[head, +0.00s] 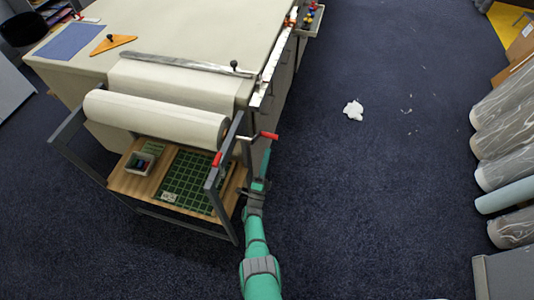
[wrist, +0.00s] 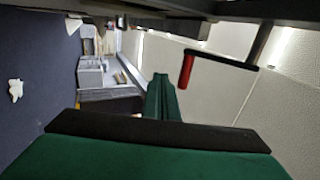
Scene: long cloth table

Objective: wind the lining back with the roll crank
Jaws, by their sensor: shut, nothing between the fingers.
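The cream lining roll (head: 160,117) lies across a dark metal frame at the table's near end. A crank with a red grip (head: 269,135) sticks out at the right of the frame. In the wrist view its red grip (wrist: 186,72) hangs from a dark crank arm (wrist: 225,60). My gripper (head: 265,160) is just below the crank in the head view, beside the frame. In the wrist view its green fingers (wrist: 163,88) are shut and empty, left of and apart from the red grip.
A wooden shelf (head: 125,184) below the roll holds a green mat (head: 184,190) and a small bin. A crumpled white scrap (head: 353,109) lies on the open floor at right.

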